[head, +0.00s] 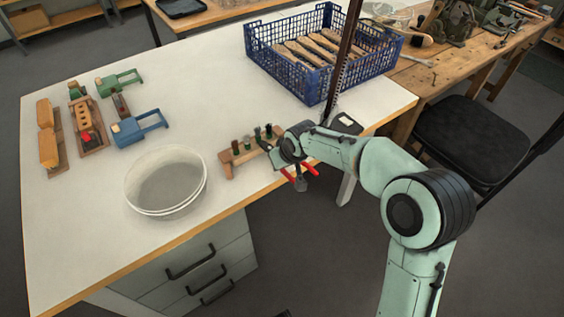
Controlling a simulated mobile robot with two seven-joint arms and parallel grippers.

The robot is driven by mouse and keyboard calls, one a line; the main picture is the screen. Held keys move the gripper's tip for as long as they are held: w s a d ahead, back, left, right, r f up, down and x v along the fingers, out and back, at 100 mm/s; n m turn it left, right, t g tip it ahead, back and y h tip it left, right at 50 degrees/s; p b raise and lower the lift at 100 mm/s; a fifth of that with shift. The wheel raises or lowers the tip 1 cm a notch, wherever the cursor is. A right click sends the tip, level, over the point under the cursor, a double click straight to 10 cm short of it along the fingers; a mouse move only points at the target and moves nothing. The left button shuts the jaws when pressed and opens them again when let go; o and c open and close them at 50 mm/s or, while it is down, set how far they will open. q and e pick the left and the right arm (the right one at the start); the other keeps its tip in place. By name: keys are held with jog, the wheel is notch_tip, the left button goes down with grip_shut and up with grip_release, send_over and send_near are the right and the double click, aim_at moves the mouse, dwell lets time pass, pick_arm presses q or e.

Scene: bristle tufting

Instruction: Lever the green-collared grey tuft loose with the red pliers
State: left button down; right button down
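A wooden block (247,155) near the table's front edge holds several upright tufts in a row. One dark tuft with a green collar (268,131) stands at its right end, and another greenish one (247,142) stands near the middle. Which is the grey tuft is too small to tell. The red-handled pliers (312,169) are at the table's front edge, just right of the block, handles spread. My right gripper (297,168) is beside the block's right end and appears to hold the pliers; its fingers are mostly hidden. My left gripper is out of view.
A white bowl (130,192) stands left of the block. Blue (153,121) and green (121,79) tools, a wooden rack (93,143) and yellow-brown blocks (48,149) lie at the left. A blue crate (316,88) of wooden pieces stands behind. The table's middle is clear.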

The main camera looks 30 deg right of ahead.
jog(key=shift+f+t+b, duration=0.6)
jog(key=shift+f+b, duration=0.2)
jog(key=shift+b, duration=1.1)
dwell(2.7)
dwell(0.5)
jog(key=shift+s+f+t+b, duration=0.1)
jog(key=shift+f+t+b, duration=0.3)
jog(key=shift+b, duration=0.75)
dwell(1.8)
